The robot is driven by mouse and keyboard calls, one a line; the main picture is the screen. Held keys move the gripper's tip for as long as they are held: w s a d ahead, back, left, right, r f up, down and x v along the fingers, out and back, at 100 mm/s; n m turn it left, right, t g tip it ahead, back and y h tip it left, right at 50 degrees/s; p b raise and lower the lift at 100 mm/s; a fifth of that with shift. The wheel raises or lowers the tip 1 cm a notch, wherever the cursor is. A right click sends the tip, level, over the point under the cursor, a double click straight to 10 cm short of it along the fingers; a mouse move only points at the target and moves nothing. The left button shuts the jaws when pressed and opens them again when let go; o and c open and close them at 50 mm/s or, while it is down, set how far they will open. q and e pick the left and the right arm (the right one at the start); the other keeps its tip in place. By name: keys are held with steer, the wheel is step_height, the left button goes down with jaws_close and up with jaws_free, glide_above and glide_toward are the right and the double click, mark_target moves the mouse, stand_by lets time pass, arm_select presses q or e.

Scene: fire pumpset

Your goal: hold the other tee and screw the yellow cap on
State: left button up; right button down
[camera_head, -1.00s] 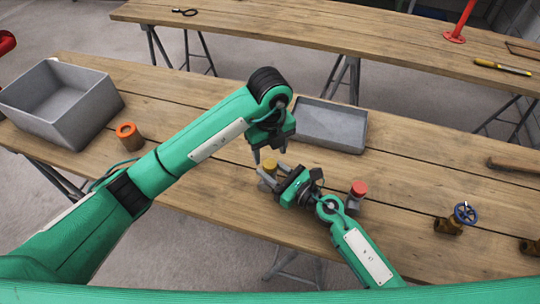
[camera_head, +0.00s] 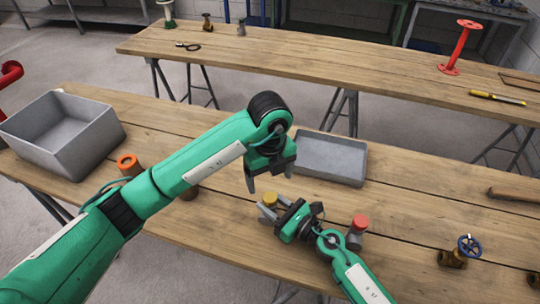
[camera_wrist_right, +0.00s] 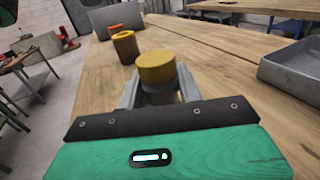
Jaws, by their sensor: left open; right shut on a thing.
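The grey tee (camera_wrist_right: 158,95) stands upright on the near table with the yellow cap (camera_wrist_right: 155,67) on its top. The cap also shows in the head view (camera_head: 270,199). My right gripper (camera_head: 270,210) is shut on this tee, with one finger on each side below the cap. Whether the cap is fully threaded cannot be seen. My left gripper (camera_head: 269,183) is open and empty, fingers pointing down, above and just behind the capped tee, apart from it. Another grey tee (camera_head: 354,240) with a red cap (camera_head: 360,222) stands to the right.
A grey bin (camera_head: 62,135) and an orange-topped cylinder (camera_head: 129,164) are at the left. A shallow grey tray (camera_head: 331,159) lies behind the grippers. A blue-wheeled valve (camera_head: 455,254) and a wooden handle (camera_head: 513,194) are at the right.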

mark_target(276, 207)
arm_select(q)
step_height(276, 207, up, 10)
steer(key=shift+f, duration=0.25)
stand_by(0.3)
arm_select(e)
steer(key=c, duration=0.9)
jaws_free()
steer(key=shift+o, duration=0.2)
steer(key=b+v, duration=0.2)
steer(key=v, duration=0.4)
steer(key=shift+s+d+f, duration=0.1)
steer(key=shift+d+f, duration=0.05)
arm_select(q)
steer(key=shift+f, duration=1.1)
arm_select(e)
steer(key=shift+s+d, duration=0.35)
steer(key=shift+d, duration=0.05)
